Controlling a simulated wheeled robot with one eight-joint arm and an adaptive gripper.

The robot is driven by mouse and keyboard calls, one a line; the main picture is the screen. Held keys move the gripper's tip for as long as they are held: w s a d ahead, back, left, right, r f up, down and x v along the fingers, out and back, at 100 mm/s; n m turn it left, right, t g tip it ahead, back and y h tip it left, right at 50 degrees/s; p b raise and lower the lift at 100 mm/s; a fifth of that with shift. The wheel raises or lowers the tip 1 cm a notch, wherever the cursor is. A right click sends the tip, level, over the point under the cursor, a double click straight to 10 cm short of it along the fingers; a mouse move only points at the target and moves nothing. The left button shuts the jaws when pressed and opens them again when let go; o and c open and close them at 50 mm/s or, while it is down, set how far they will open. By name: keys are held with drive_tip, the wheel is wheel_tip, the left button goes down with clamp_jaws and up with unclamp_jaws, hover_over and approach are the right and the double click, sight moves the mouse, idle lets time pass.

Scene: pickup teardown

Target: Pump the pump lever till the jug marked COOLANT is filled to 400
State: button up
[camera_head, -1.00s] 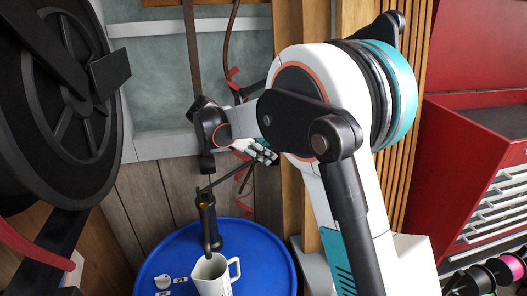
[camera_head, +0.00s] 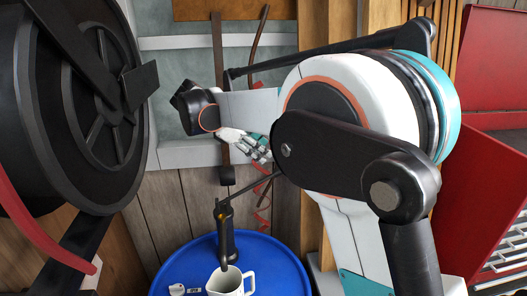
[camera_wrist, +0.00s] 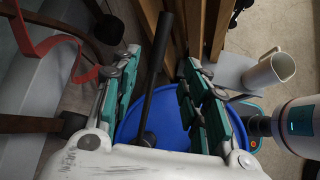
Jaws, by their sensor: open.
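The pump (camera_head: 227,235) stands upright on a round blue top (camera_head: 283,272), a black body whose thin lever (camera_head: 247,187) slants up to the right and passes behind my arm. A white jug (camera_head: 229,284) with a handle stands below the spout, cut by the bottom edge; its marking and fill level cannot be read. My gripper (camera_head: 259,149) is open above the lever. In the wrist view a black bar, seemingly the lever (camera_wrist: 163,50), runs between the spread green-padded fingers (camera_wrist: 160,75). I cannot tell whether they touch it.
A red tool chest (camera_head: 490,190) stands at right. A white jug (camera_wrist: 270,68) on a grey surface shows in the wrist view.

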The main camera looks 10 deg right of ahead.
drive_tip(key=shift+d+r, duration=0.1)
drive_tip(key=d+r+y+p, duration=0.3)
drive_tip(key=d+y+p, duration=0.1)
drive_tip(key=p, duration=0.5)
drive_tip(key=shift+n+y, duration=0.3)
drive_tip(key=x, duration=1.3)
drive_tip(key=shift+d+f, duration=0.3)
clamp_jaws()
